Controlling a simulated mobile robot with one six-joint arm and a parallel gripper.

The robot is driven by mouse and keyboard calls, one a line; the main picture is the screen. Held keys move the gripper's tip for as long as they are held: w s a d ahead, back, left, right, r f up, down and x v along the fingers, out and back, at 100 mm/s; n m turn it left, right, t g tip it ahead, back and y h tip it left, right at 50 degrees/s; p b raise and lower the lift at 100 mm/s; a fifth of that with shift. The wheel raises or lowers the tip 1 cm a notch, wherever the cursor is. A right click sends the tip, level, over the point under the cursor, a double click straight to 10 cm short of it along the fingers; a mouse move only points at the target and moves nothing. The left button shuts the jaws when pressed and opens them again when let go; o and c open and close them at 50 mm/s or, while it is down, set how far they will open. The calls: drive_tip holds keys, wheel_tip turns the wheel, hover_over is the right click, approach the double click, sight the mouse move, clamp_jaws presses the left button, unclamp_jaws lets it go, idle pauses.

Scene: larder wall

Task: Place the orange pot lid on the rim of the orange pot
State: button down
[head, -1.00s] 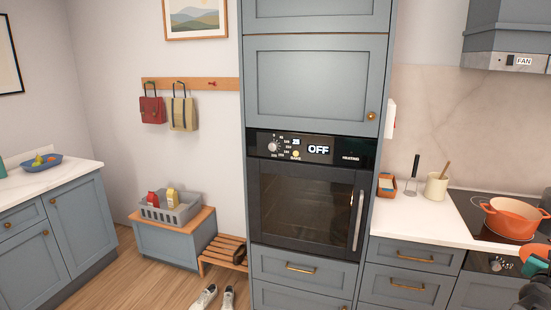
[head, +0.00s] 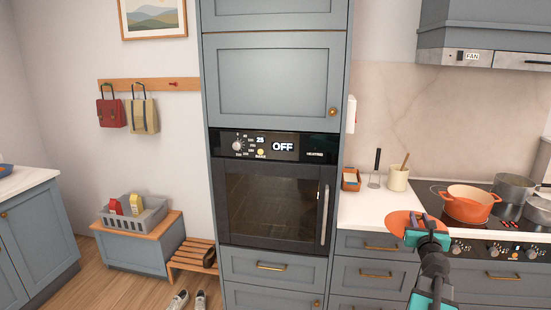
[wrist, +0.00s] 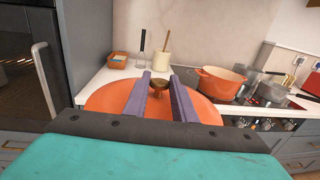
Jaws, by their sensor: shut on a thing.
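The orange pot lid (head: 402,222) is held in my gripper (head: 427,226), in front of the counter edge and left of the stove. In the wrist view the lid (wrist: 104,98) lies below the two fingers (wrist: 159,92), which are closed about its brown knob (wrist: 158,89). The orange pot (head: 468,207) stands open on the cooktop, right of and beyond the lid. It also shows in the wrist view (wrist: 221,84), to the right of the fingers. The lid is apart from the pot.
Grey pots (head: 513,187) stand right of the orange pot on the cooktop (head: 432,195). The tall oven cabinet (head: 275,190) rises at left.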

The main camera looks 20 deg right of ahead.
drive_tip(key=w+a+f+n+t+y, duration=0.1)
drive_tip(key=w+a+n+y, duration=0.3)
drive_tip(key=a, duration=0.6)
drive_tip(key=w+a+f+n+t+y+b, duration=0.1)
drive_tip(key=w+a+n+y, duration=0.1)
drive_tip(key=w+a+y, duration=0.6)
drive_tip(key=w+a+f+n+t+y, duration=0.1)
drive_tip(key=w+a+n+t, duration=0.15)
drive_tip(key=a, duration=0.95)
drive_tip(key=s+a+n+g+y, duration=0.1)
drive_tip(key=a+n+g+y, duration=0.3)
drive_tip(key=a, duration=1.1)
drive_tip(key=s+a+f+n+g+y+b, duration=0.1)
drive_tip(key=a+n+y, duration=0.5)
drive_tip(key=a, duration=1)
drive_tip(key=s+g+y, duration=0.1)
drive_tip(key=g+y, duration=0.1)
drive_tip(key=shift+s+a+f+g+y, duration=0.2)
drive_tip(key=shift+a+f+g+y, duration=0.1)
drive_tip(key=shift+g+y, duration=0.1)
wheel_tip(320, 180, down, 8)
drive_tip(key=shift+s, duration=0.15)
